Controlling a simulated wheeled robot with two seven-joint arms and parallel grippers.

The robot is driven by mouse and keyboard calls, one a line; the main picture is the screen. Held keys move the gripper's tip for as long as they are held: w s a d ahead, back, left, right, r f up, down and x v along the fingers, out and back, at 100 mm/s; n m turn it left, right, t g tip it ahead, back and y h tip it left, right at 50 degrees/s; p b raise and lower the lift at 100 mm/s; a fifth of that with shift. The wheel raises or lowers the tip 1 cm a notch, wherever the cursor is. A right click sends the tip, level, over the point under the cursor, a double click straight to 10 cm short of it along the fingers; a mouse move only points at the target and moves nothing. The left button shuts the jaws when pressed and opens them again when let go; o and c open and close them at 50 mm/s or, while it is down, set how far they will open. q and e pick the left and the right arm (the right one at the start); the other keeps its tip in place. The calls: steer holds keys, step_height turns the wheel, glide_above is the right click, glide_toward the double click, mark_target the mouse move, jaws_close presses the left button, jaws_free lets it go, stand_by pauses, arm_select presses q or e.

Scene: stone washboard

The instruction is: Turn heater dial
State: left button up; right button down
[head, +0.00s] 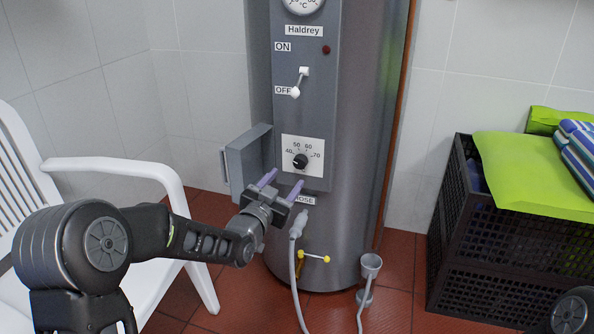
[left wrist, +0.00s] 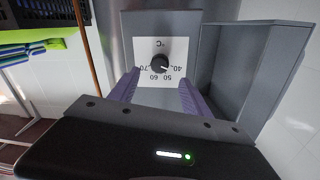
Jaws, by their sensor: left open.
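The heater dial (head: 300,161) is a round black knob on a white plate marked 40 to 70, low on the grey panel of the heater (head: 345,130). In the left wrist view the dial (left wrist: 159,64) shows upside down, just beyond and between the fingertips. My left gripper (head: 282,181) is open and empty, below and slightly left of the dial, apart from it. Its purple fingers (left wrist: 157,88) point toward the plate. My right gripper is not in view; only a dark part of my body shows at the bottom right corner.
An open grey cover (head: 247,160) juts out left of the dial. A white chair (head: 120,175) stands at the left. A hose (head: 295,255) and yellow-handled valve (head: 314,257) are below. A black crate (head: 490,240) with green and striped cloths stands at the right.

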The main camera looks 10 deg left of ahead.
mark_target(299, 165)
arm_select(q)
steer(key=w, duration=0.2)
steer(key=w+b, duration=0.1)
steer(key=w, duration=0.1)
steer(key=w+d, duration=0.1)
steer(key=w, duration=0.1)
steer(key=shift+w+f, duration=0.15)
steer(key=shift+w, duration=0.6)
steer(key=shift+c, duration=0.3)
jaws_close()
